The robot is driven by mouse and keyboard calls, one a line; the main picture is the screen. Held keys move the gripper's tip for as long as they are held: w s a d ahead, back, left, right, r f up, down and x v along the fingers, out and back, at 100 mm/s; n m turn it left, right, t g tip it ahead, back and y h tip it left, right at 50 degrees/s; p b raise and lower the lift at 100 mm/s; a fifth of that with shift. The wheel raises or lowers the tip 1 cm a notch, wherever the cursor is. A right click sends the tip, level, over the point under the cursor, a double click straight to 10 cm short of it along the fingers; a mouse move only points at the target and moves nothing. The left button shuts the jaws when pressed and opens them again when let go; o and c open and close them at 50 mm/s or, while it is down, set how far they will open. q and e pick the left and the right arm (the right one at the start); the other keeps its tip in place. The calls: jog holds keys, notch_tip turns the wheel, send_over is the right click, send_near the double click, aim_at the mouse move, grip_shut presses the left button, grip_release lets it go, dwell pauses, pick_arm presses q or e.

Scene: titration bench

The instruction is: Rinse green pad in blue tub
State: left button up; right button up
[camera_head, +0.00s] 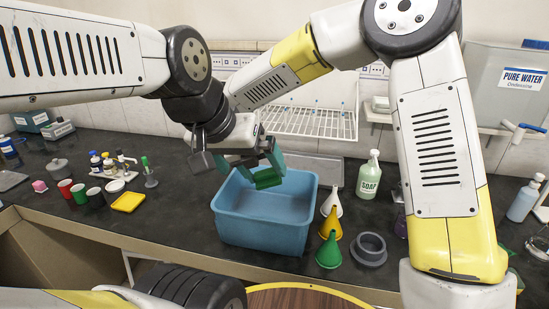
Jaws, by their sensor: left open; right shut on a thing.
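The blue tub (262,235) stands on the dark bench at the middle of the view, its open top facing up. My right gripper (266,171) is over the back part of the tub's opening. It is shut on the green pad (267,179), which hangs between its teal fingers. I cannot tell whether the pad touches anything inside the tub. The tub's inside is pale blue, and I cannot make out a water level.
A soap bottle (368,176) stands right of the tub. White (331,202), yellow (330,224) and green (328,251) funnels and a grey ring (369,249) line its right side. A white rack (310,121) is behind. Cups and a yellow dish (128,202) stand left; bench between is clear.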

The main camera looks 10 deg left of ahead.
aim_at(264, 171)
jog(key=shift+f, duration=3.55)
jog(key=shift+r, duration=0.1)
jog(key=shift+r, duration=5)
jog(key=shift+r, duration=2)
